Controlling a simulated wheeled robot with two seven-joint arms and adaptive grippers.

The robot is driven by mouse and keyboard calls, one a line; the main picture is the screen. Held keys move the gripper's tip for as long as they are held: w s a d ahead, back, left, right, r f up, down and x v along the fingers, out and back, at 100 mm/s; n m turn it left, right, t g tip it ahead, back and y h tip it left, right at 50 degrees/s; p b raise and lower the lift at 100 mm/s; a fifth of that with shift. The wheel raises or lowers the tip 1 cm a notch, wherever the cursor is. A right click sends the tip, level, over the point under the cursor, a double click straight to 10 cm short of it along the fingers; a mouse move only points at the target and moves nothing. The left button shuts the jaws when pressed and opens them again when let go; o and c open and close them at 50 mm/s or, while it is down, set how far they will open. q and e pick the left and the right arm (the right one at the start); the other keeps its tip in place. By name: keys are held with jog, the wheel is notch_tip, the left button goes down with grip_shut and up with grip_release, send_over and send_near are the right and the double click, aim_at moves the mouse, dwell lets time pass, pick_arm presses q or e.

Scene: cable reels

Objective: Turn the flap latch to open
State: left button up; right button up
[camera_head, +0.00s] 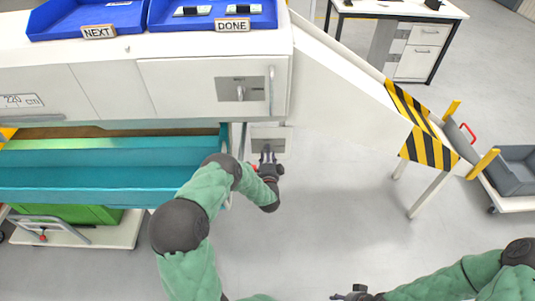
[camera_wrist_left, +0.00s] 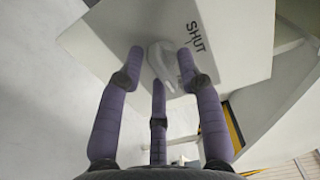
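The flap latch (camera_wrist_left: 164,66) is a pale grey handle on a white panel (camera_wrist_left: 240,60) with the word SHUT printed beside it. In the left wrist view my left gripper (camera_wrist_left: 160,62) has its purple fingers spread, two on either side of the latch and one below it. I cannot tell whether any finger touches it. In the head view my left gripper (camera_head: 267,153) is at a small pale plate (camera_head: 268,134) under the white cabinet; it hides the latch there. My right gripper (camera_head: 350,294) shows only partly at the bottom edge, away from the cabinet.
The white cabinet (camera_head: 200,90) carries blue trays (camera_head: 85,18) labelled NEXT and DONE. A teal trough (camera_head: 100,172) lies left of my left arm. A sloping white chute (camera_head: 350,75) with yellow-black stripes runs right. The floor between my arms is clear.

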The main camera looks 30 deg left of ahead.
pick_arm(q)
jog(key=shift+f, duration=0.2)
jog(key=shift+s, duration=0.1)
jog(key=v, duration=1.2)
jog(key=shift+d, duration=0.1)
